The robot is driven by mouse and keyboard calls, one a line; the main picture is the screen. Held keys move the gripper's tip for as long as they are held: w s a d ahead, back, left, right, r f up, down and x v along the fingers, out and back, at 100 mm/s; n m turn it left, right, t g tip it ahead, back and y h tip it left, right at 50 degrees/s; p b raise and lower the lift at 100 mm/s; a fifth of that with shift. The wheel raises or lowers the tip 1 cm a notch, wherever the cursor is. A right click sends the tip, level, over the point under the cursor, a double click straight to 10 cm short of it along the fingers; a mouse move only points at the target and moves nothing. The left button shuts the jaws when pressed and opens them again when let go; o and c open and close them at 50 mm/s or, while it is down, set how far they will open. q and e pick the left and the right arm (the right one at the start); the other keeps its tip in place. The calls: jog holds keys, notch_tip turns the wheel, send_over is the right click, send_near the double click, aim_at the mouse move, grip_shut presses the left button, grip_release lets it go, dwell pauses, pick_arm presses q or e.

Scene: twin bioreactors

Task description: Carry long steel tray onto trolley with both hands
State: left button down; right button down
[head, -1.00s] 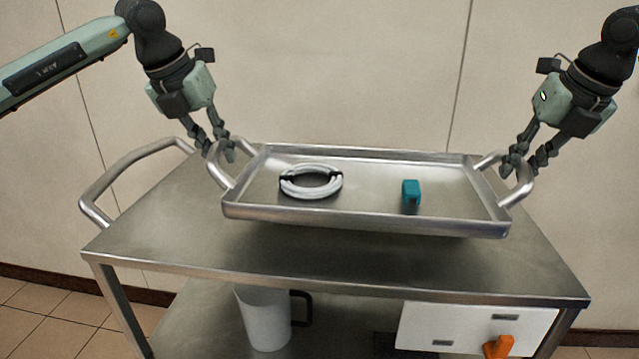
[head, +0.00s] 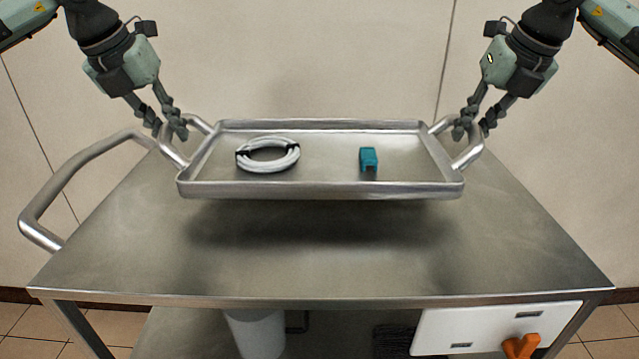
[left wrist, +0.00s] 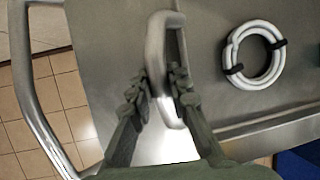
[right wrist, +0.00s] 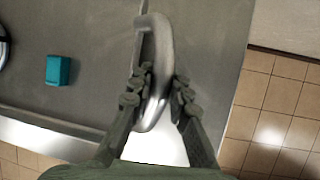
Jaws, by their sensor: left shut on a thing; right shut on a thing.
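The long steel tray (head: 320,190) hangs level above the trolley's top (head: 330,260), its shadow on the surface below it. A coiled white hose (head: 268,168) with black ties lies in its left part and a teal block (head: 368,159) in its right part. My left gripper (head: 172,133) is shut on the tray's left handle, which also shows between the fingers in the left wrist view (left wrist: 160,85). My right gripper (head: 470,131) is shut on the tray's right handle, which also shows in the right wrist view (right wrist: 157,80).
The trolley's push handle (head: 60,190) curves out at the left. Below the top are a white container (head: 255,330) and a white box (head: 450,330) with an orange part (head: 521,346). The trolley top in front of the tray is clear. A pale wall stands behind.

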jog(key=shift+d+f, duration=0.1)
jog(key=shift+d, duration=0.05)
